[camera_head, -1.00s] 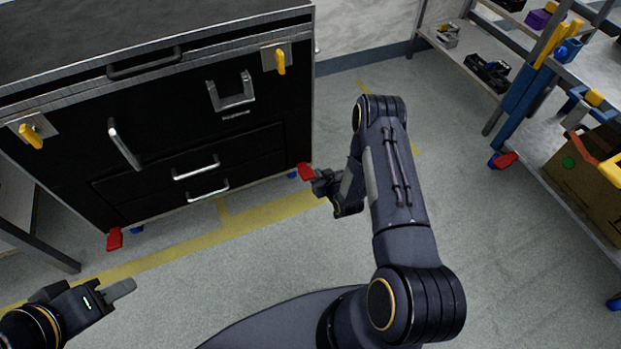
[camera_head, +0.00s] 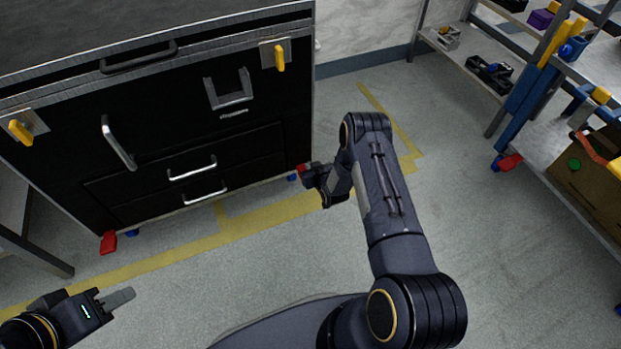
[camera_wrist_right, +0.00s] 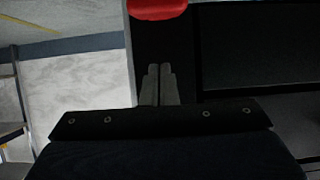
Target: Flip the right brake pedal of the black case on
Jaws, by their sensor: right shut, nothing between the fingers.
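The black case (camera_head: 160,118) stands at the left of the head view, with drawers and silver handles. Its right brake pedal (camera_head: 302,167) is red, low at the right front corner, and partly hidden by my right gripper. The pedal also shows at the top edge of the right wrist view (camera_wrist_right: 157,9). My right gripper (camera_head: 304,175) is at the pedal, shut and empty; its fingertips (camera_wrist_right: 160,68) lie together, below the pedal in the wrist picture. I cannot tell whether they touch it. My left gripper (camera_head: 128,296) is away from the case at lower left; its finger gap is unclear.
A red left pedal (camera_head: 108,242) sits at the case's left front corner. Yellow latches (camera_head: 279,58) are on the case front. A shelf rack (camera_head: 530,90) with a cardboard box (camera_head: 590,175) stands at right.

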